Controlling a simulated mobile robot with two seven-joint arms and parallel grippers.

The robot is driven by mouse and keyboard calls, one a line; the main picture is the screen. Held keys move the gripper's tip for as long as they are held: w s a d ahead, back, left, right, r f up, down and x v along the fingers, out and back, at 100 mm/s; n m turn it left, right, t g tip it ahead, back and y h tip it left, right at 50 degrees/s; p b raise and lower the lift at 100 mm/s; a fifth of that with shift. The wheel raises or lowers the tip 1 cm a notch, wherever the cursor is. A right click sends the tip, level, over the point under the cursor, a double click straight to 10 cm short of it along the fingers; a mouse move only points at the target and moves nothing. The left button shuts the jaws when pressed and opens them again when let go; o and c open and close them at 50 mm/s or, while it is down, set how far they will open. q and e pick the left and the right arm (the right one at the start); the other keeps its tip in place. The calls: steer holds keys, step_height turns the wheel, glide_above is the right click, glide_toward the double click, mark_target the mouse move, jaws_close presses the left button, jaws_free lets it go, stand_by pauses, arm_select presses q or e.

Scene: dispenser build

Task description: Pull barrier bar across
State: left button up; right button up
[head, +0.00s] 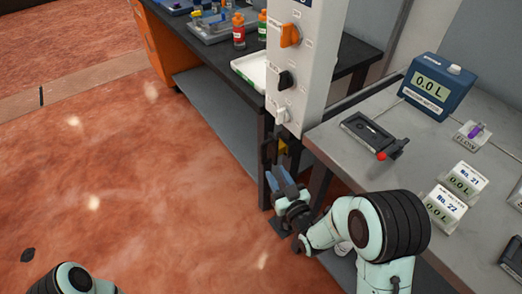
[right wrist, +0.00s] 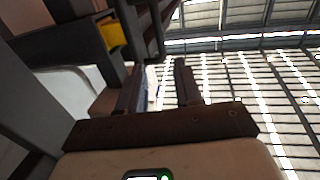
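No barrier bar can be told apart for certain. A dark bracket (head: 267,150) with a yellow piece (head: 282,147) is on the post below the white switch panel. The yellow piece also shows at the upper left of the right wrist view (right wrist: 113,33), on dark framing. My right gripper (head: 281,178) is just below and in front of this bracket, fingers pointing up toward it. In the right wrist view its two fingers (right wrist: 160,82) stand apart with a gap between them, and nothing is clearly held. My left gripper is out of view; only part of that arm shows at bottom left.
The white panel (head: 303,65) with an orange knob (head: 290,35) rises above my right gripper. A grey table (head: 345,165) at right carries a blue readout box (head: 436,86) and a black device with a red ball (head: 381,156).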

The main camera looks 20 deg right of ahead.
mark_target(263, 153)
steer(key=w, duration=0.3)
steer(key=w+a, duration=0.1)
steer(key=w, duration=0.2)
steer(key=w+b, duration=0.1)
steer(key=w, duration=0.2)
steer(key=shift+w+a, duration=0.15)
steer(key=shift+a, duration=0.2)
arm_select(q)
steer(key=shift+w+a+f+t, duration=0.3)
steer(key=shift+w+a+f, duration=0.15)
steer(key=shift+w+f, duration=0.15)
arm_select(e)
steer(key=shift+w, duration=0.7)
jaws_close()
